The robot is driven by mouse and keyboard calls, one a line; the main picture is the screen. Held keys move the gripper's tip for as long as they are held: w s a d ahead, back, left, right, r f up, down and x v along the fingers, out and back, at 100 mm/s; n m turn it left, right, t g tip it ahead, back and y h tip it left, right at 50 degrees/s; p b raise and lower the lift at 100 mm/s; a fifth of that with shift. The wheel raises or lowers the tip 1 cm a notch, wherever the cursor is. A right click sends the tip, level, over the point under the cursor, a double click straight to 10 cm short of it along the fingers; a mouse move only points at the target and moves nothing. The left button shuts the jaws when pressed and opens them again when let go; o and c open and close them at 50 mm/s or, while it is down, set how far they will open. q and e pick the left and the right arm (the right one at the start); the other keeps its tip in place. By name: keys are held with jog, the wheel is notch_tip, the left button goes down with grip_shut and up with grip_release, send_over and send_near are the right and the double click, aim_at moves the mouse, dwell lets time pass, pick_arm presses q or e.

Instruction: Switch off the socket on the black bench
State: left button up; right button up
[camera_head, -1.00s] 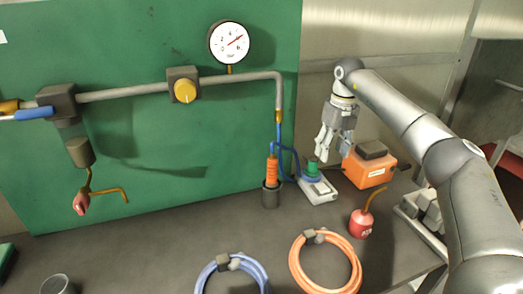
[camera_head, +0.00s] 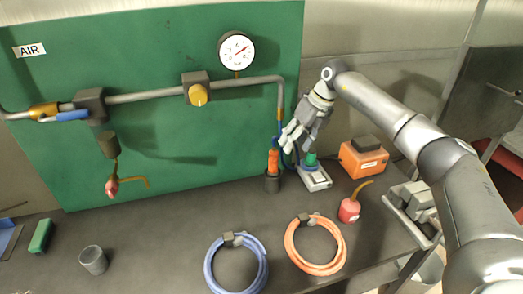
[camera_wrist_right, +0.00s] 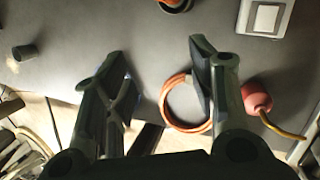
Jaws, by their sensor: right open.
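The socket (camera_head: 316,181) is a pale grey box on the black bench (camera_head: 170,235), near the foot of the green panel. A green plug-like part (camera_head: 311,160) stands at its back end. In the right wrist view the socket (camera_wrist_right: 265,17) is at the top right, with a white rocker switch; which way the rocker is tipped is too small to tell. My right gripper (camera_head: 291,142) is above and slightly left of the socket, apart from it. Its fingers are open and empty, and they also show in the right wrist view (camera_wrist_right: 158,58). My left gripper is out of view.
An orange tool in a dark holder (camera_head: 272,184) stands just left of the socket. An orange box (camera_head: 362,160) and a red oil can (camera_head: 349,210) are to its right. Orange (camera_head: 316,268) and blue (camera_head: 236,287) hose coils lie in front.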

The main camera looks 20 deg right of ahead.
jog(key=w+a+f+t+y, duration=0.1)
jog(key=a+y, duration=0.2)
jog(key=a, duration=0.8)
jog(key=shift+f+n+p, duration=0.3)
jog(key=shift+f, duration=0.1)
jog(key=shift+a, duration=0.15)
